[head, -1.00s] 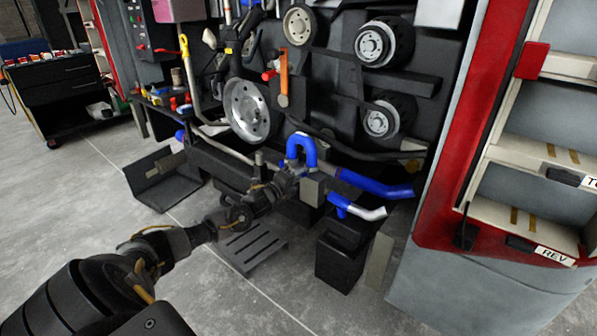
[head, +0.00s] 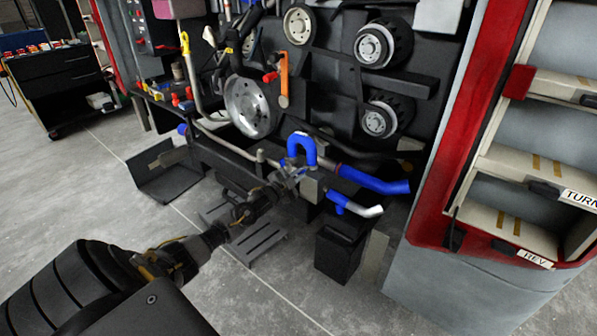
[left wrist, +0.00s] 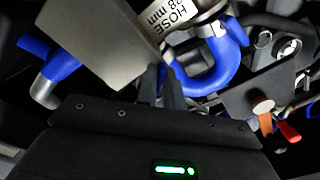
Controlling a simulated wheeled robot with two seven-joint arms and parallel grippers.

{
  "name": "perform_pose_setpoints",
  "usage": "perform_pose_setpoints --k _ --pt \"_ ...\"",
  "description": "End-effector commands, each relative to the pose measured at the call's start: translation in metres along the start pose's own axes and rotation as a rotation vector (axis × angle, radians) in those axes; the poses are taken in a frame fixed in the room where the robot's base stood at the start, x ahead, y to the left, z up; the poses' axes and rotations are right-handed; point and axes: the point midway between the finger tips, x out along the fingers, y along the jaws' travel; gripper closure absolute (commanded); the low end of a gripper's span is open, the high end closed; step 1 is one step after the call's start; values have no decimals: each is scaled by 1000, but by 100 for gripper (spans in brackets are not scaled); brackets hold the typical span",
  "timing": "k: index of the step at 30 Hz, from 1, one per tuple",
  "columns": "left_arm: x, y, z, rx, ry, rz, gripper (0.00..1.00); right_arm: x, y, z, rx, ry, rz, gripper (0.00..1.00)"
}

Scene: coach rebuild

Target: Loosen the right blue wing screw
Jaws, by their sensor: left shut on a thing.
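My left gripper (head: 291,176) is at the left end of the blue U-shaped hose (head: 301,146), low on the machine front. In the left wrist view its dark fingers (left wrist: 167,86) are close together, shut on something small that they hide. It sits where the right blue wing screw would be, but I cannot make out its shape. The blue hose (left wrist: 215,75) curves just right of the fingers, beside a pale pipe labelled "HOSE 28 mm" (left wrist: 172,18). A metal clamp (left wrist: 211,29) circles the hose end. My right gripper is not in view.
A grey block (left wrist: 100,38) is close left of the fingers. A blue pipe (head: 372,181) and a blue stub with a silver end (head: 358,207) lie to the right. A black bin (head: 339,254) and a slatted grate (head: 254,243) are below. Open floor lies at left.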

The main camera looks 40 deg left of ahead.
Motion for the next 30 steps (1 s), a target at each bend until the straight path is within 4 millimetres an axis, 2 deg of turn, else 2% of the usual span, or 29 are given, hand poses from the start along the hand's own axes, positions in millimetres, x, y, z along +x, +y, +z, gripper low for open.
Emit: perform_pose_setpoints --k 6,15,24,30 --pt "0 -1 0 -205 -3 0 100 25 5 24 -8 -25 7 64" --pt "0 0 -1 -472 -3 0 100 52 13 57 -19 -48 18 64" --pt "0 2 0 -661 -3 0 100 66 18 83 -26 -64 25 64" --pt "0 2 -1 -728 -2 0 100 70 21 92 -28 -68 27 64"
